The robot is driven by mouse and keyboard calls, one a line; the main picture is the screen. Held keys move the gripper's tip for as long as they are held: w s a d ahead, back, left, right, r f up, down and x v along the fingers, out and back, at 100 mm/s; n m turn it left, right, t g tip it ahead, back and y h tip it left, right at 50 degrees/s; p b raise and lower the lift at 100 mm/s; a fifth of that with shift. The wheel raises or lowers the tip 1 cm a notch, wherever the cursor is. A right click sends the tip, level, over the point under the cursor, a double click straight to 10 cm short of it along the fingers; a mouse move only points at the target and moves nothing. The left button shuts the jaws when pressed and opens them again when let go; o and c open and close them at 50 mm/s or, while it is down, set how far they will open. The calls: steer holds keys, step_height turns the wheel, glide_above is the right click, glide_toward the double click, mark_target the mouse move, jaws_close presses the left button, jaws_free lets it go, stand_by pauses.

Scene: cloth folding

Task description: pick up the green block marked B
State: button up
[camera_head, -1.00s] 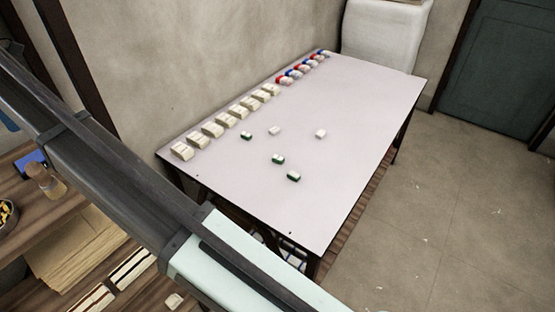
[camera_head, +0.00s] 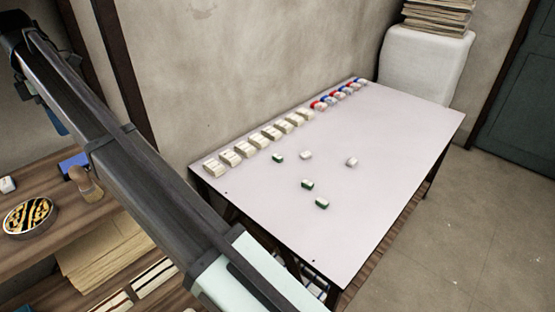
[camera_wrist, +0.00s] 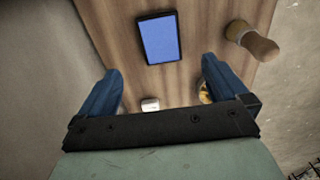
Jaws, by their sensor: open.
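Three small blocks with green and white sides lie apart on the white table in the head view: one toward the back left (camera_head: 278,158), one in the middle (camera_head: 308,184) and one nearer the front (camera_head: 321,203). Their markings are too small to read, so I cannot tell which is B. My gripper (camera_wrist: 160,70) is open and empty in the wrist view, its two blue fingers wide apart. It hangs over a wooden shelf, away from the white table. A small white block (camera_wrist: 150,104) shows low between the fingers, partly hidden by the gripper body; its marking is not visible.
The white table (camera_head: 390,180) also bears two whitish blocks (camera_head: 306,155) (camera_head: 352,161). Rows of cream blocks (camera_head: 245,150) and red and blue blocks line its back edge. The wooden shelf holds a blue-faced tablet (camera_wrist: 159,38), a wooden-handled tool (camera_wrist: 250,40) and a round tin (camera_head: 30,216).

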steer(key=shift+c, duration=0.3)
steer(key=c, duration=0.7)
steer(key=shift+o, duration=0.2)
